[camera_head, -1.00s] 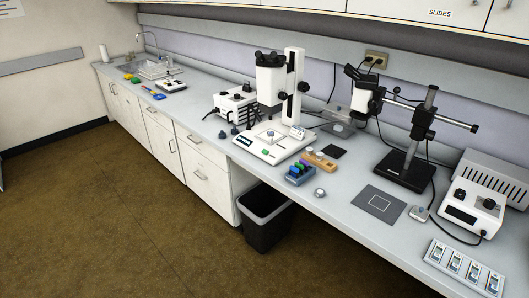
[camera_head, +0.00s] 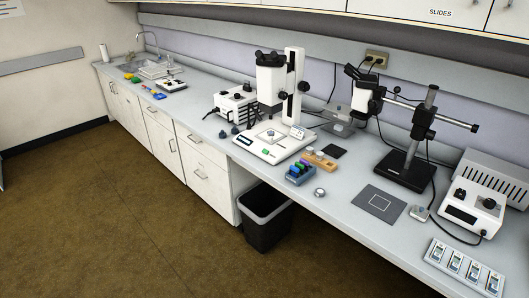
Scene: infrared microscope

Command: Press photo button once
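A white microscope (camera_head: 270,82) with black eyepieces stands on the bench, left of the middle of its near stretch. Its flat white base (camera_head: 250,145) carries a small dark display and a green button (camera_head: 265,152) on the front edge. A small grey box (camera_head: 419,213) with a light top lies further right, next to a dark mat. No label is readable, so I cannot tell which control is the photo button. Neither of my grippers shows in the view.
A boom-stand microscope (camera_head: 404,165) and a white control box (camera_head: 472,212) stand at the right. A slide tray (camera_head: 464,268) lies at the right front. A blue rack (camera_head: 300,175) sits before the white microscope. A black bin (camera_head: 266,220) stands under the bench. The floor at left is clear.

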